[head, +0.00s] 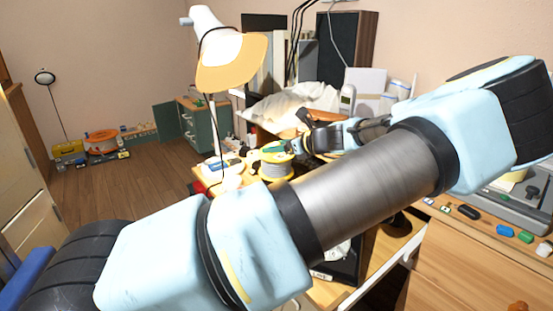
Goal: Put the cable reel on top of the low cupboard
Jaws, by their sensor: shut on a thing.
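A cable reel (275,166) with yellow rims and a pale winding is just left of the middle, over the desk. My gripper (288,150) reaches in from the right and is shut on the reel's upper right side; the fingertips are small and partly hidden. I cannot tell whether the reel touches the desk. The low cupboard (209,122) is green with a wooden top (204,103). It stands farther back, left of the reel, with a green door panel (167,121) standing out at its left. A small green thing is on its top.
A white and yellow lamp (228,60) rises between the cupboard and the reel. The cluttered desk (208,182) lies under the reel. An orange reel (101,141) and a yellow box (69,150) are on the far floor. The wooden floor (125,180) at left is clear.

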